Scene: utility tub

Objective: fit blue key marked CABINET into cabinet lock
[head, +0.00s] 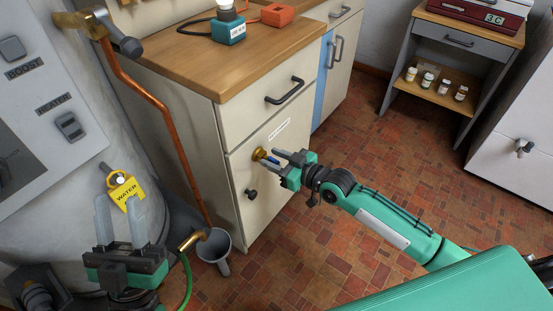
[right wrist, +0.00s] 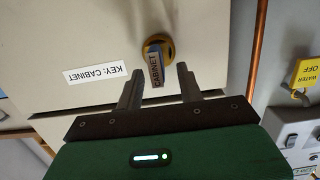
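The cabinet lock (head: 259,154) is a round brass fitting on the beige cabinet door, under a white label. The key (head: 273,159) looks blue in the head view and sits at the lock. In the right wrist view the key (right wrist: 157,70), its tag reading CABINET, points at the yellow lock ring (right wrist: 168,46) and appears to be in it; the depth is hidden. My right gripper (right wrist: 159,72) is open, its fingers on both sides of the key with gaps. My left gripper (head: 120,195) is open and empty at lower left.
A "KEY: CABINET" label (right wrist: 96,73) is beside the lock. A dark knob (head: 251,194) is below it. The tiled floor right of the cabinet is clear.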

